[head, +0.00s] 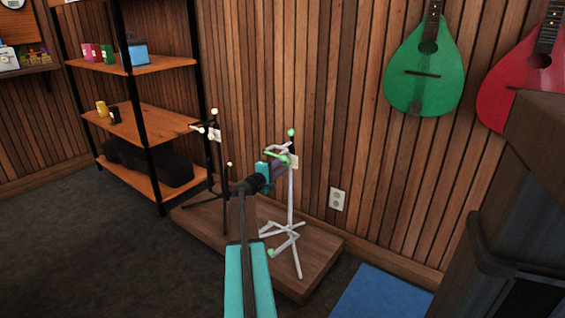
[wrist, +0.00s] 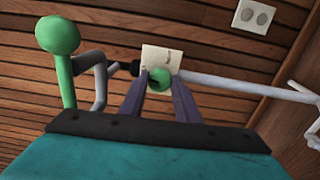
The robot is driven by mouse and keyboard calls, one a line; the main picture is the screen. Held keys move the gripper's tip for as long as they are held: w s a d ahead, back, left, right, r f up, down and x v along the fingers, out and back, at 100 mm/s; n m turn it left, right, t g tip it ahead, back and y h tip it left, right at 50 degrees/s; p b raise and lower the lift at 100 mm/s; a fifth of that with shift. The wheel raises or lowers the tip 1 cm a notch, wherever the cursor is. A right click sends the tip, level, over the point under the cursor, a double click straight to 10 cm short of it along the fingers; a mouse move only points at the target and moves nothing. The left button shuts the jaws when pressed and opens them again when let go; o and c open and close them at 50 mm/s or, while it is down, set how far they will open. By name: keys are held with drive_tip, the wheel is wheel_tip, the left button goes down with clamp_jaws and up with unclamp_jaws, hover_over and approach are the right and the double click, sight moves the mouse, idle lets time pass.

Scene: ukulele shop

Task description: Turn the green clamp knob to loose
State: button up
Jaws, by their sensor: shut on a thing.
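The green clamp knob (wrist: 159,80) sits between my gripper's two purple-grey fingers in the wrist view, in front of a pale square plate (wrist: 160,58) on a white stand. My gripper (wrist: 160,88) is shut on the knob. In the head view my gripper (head: 286,165) reaches the upper part of the white stand (head: 291,205), where the fingers and the wrist hide most of the knob. The plate carries a small dark mark, too small to read. A green ball (wrist: 57,36) tips a bent arm of the stand left of the fingers.
The white stand is on a low wooden platform (head: 315,262), beside a black stand (head: 222,190) with cream tips. A shelf unit (head: 150,118) stands left. A green instrument (head: 424,75) and a red one (head: 520,85) hang on the wall. A blue mat (head: 380,295) lies right.

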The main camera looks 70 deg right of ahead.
drive_tip(key=shift+s+n+p, duration=0.1)
drive_tip(key=shift+n+p, duration=0.35)
drive_tip(key=shift+n, duration=0.35)
drive_tip(key=shift+f, duration=0.1)
drive_tip(key=o, duration=1)
drive_tip(key=shift+o, duration=0.2)
drive_tip(key=shift+a, duration=0.15)
drive_tip(key=shift+w+a, duration=0.2)
drive_tip(key=shift+a, duration=0.3)
drive_tip(key=p+v, duration=0.3)
drive_tip(key=v, duration=0.9)
drive_tip(key=shift+a, duration=0.25)
